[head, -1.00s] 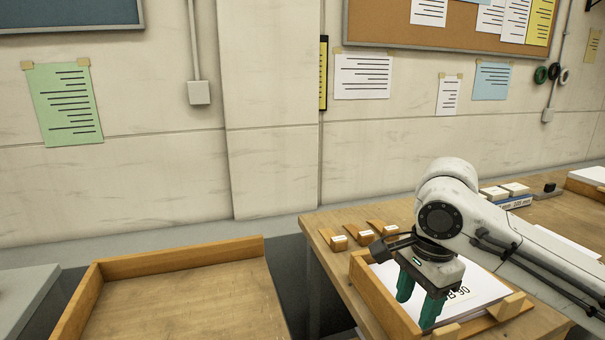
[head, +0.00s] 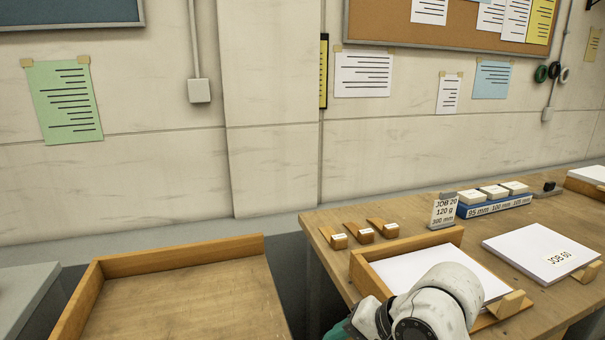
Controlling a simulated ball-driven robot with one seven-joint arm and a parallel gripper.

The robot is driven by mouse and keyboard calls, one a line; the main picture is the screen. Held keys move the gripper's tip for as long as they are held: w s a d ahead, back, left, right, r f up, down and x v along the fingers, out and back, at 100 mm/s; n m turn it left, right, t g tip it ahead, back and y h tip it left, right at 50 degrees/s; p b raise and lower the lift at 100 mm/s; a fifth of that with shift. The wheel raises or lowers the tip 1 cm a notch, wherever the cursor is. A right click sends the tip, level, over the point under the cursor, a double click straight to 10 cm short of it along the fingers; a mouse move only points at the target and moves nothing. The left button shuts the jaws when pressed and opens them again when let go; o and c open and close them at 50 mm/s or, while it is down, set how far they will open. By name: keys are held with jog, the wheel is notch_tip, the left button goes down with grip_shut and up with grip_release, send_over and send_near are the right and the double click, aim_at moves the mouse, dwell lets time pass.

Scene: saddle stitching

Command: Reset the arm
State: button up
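My white arm (head: 440,300) is folded low at the bottom edge of the head view, right of the middle. It covers the front part of a wooden tray that holds white paper. Only a small green piece of my gripper (head: 339,331) shows at the bottom edge, left of the arm joint. The rest of the gripper is cut off or hidden, so I cannot see the gap between its fingers or whether it holds anything.
The wooden paper tray (head: 404,244) stands on the workbench. Several small wooden wedges, a JOB 20 card (head: 444,211), a blue block holder (head: 495,205) and a JOB 60 paper stack (head: 541,249) are behind and right. A large, empty wooden tray (head: 180,300) is at left.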

jog(key=s+d+f+n+h, duration=0.1)
jog(key=s+d+f, duration=0.3)
jog(key=s+f, duration=0.4)
jog(key=s+d+f+n+h, duration=0.1)
jog(key=s+d+f, duration=0.4)
jog(key=s+f, duration=0.35)
jog(key=s+d+f+n+g+h, duration=0.1)
jog(key=s+d+f+h, duration=0.1)
jog(key=s+d, duration=0.3)
jog(key=s+d+f+n+g+h, duration=0.1)
jog(key=s+d+f+n+h, duration=0.1)
jog(key=s+d, duration=0.4)
jog(key=s+f, duration=0.1)
jog(key=s, duration=0.3)
jog(key=shift+f, duration=0.25)
